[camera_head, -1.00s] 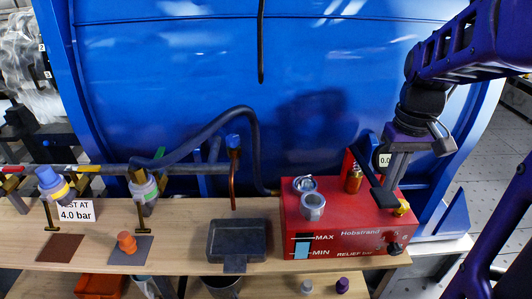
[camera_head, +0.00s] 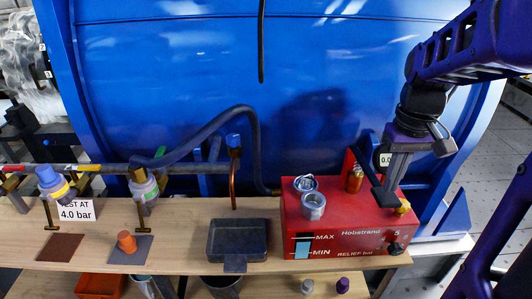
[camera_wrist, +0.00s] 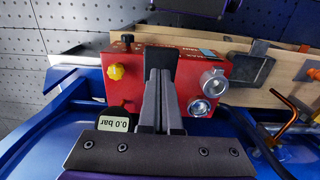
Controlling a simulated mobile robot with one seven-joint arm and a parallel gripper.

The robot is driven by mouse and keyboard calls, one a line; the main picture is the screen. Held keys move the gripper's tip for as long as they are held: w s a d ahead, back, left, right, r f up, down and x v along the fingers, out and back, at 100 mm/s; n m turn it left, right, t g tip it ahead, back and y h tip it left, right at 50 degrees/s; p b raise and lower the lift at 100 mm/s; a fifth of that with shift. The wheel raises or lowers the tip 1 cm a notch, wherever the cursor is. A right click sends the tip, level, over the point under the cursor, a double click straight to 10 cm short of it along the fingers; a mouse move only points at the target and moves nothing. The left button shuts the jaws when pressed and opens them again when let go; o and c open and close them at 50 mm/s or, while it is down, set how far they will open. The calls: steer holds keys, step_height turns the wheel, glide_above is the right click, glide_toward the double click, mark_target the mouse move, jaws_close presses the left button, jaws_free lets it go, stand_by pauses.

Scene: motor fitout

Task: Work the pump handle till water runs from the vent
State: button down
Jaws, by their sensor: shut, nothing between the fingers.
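In the wrist view my closed fingers (camera_wrist: 160,90) hide the handle. The gauge (camera_wrist: 114,124) reads 0.0 bar. A copper tube (camera_head: 235,185) below a blue cap hangs over a dark tray (camera_head: 238,258); it may be the vent, and I see no stream from it. The level window (camera_head: 302,246) shows light blue.
A dark hose (camera_head: 255,140) arches behind the bench before the big blue casing (camera_head: 190,80). Valves (camera_head: 50,182) line the pipe at left.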

mark_target(386, 194)
steer(key=f, duration=0.1)
steer(key=f+b, duration=0.1)
steer(key=f, duration=0.1)
steer(key=f+b, duration=0.1)
steer(key=f, duration=0.1)
steer(key=shift+w, duration=0.25)
steer(key=r+p, duration=0.3)
steer(key=p, duration=0.1)
steer(key=r+p, duration=0.2)
steer(key=shift+s+r, duration=0.3)
stand_by(0.5)
steer(key=f+b, duration=0.1)
steer(key=f, duration=0.1)
steer(key=f+b, duration=0.2)
steer(key=f, duration=0.1)
steer(key=w+f+b, duration=0.1)
steer(key=f+b, duration=0.1)
steer(key=f, duration=0.1)
steer(key=shift+f, duration=0.25)
steer(key=r+p, duration=0.4)
steer(key=r, duration=0.1)
steer(key=s+r+p, duration=0.1)
steer(key=r+p, duration=0.1)
steer(key=r, duration=0.1)
steer(key=shift+r+p, duration=0.25)
steer(key=shift+p, duration=0.1)
steer(key=shift+f, duration=0.1)
